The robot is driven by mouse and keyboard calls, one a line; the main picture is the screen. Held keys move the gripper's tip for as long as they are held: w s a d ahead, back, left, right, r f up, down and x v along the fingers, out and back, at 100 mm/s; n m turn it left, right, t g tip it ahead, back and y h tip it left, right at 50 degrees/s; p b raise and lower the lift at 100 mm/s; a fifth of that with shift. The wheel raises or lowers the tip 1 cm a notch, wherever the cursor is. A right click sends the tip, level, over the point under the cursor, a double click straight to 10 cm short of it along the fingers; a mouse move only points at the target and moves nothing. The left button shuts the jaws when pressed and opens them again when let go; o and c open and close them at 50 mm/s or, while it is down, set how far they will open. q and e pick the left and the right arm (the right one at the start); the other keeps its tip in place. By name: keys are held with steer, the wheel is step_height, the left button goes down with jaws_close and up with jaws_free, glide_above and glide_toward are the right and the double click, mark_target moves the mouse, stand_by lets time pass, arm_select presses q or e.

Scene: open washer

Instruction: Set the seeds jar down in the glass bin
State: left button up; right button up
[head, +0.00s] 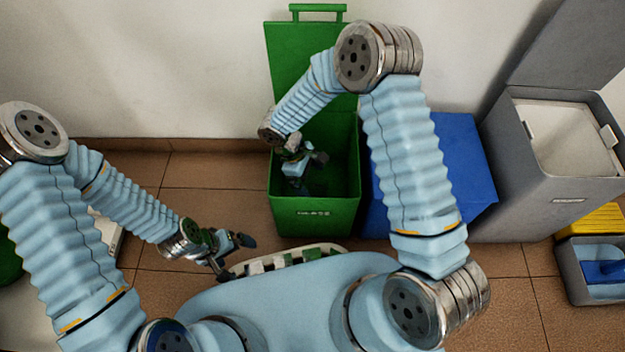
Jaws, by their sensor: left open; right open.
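The glass bin (313,216) is the green one with its lid raised at the back and a small pale label on its front. My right gripper (309,176) reaches down inside its opening, with its dark fingers apart. I cannot make out the seeds jar; the dim inside of the bin is partly hidden by my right gripper and arm. My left gripper (237,257) is open and empty, low in front of the bin and to its left.
A blue bin (470,165) stands right of the green bin, partly behind my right arm. A grey bin (530,200) with an open lid is further right. A blue and yellow item box (590,265) sits at the right edge. A pale rimmed tray (325,247) lies in front.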

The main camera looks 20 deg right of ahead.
steer(key=shift+v, duration=2.5)
steer(key=p+v, duration=0.3)
steer(key=v, duration=1)
steer(key=shift+r, duration=0.4)
steer(key=shift+a, duration=0.1)
